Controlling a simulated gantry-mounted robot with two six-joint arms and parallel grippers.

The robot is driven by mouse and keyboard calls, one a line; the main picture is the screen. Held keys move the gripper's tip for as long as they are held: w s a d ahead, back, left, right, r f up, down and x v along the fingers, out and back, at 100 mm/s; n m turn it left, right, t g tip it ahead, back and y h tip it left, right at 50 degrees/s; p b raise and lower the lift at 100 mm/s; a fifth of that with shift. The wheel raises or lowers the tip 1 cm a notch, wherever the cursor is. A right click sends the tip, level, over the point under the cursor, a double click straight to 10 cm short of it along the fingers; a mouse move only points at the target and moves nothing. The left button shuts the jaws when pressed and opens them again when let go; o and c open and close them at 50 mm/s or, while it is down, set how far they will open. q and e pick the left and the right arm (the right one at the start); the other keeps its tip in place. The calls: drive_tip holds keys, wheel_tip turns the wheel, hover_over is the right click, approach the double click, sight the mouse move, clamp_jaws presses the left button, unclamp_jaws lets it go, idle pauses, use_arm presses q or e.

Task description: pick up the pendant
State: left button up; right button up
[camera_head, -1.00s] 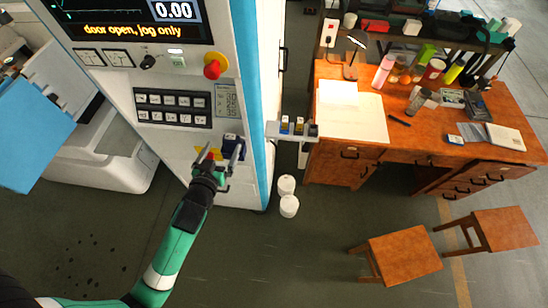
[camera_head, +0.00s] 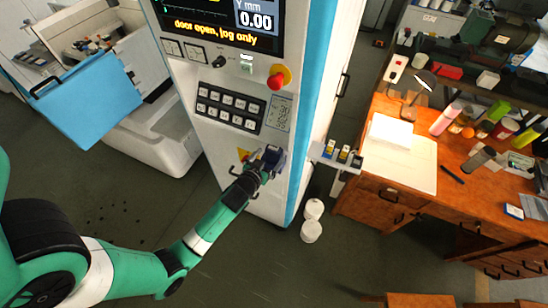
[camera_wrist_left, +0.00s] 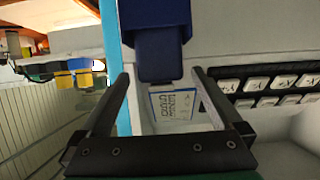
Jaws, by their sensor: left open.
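The pendant (camera_head: 273,154) is a dark blue block at the lower front of the white machine cabinet. In the left wrist view the pendant (camera_wrist_left: 160,35) fills the top middle, with its narrower lower end towards me. My left gripper (camera_head: 261,162) is open at the cabinet front, close to the pendant. In the wrist view its two dark fingers (camera_wrist_left: 160,76) stand on either side of the pendant's narrow end, with a gap on each side. How deep the pendant sits between them is hard to tell. My right gripper is not in view.
The cabinet's button panel (camera_head: 230,108) and red stop knob (camera_head: 277,79) are above the gripper. A small shelf (camera_head: 337,159) with yellow and blue items juts out to the right. White tubs (camera_head: 312,231) stand on the floor, beside a wooden desk (camera_head: 420,205).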

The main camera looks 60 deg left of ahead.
sight(272, 152)
use_arm(q)
drive_tip(key=x, duration=0.3)
drive_tip(key=shift+r, duration=0.1)
drive_tip(key=c, duration=1.5)
drive_tip(key=shift+c, duration=0.2)
drive_tip(key=shift+r, duration=0.1)
drive_tip(key=shift+r, duration=0.25)
wheel_tip(272, 152, up, 3)
drive_tip(key=shift+f, duration=0.25)
drive_tip(key=w+r+p+v, duration=0.1)
drive_tip(key=r+p+v, duration=0.1)
drive_tip(key=v, duration=1.4)
drive_tip(key=shift+r+p, duration=0.3)
drive_tip(key=shift+r, duration=0.6)
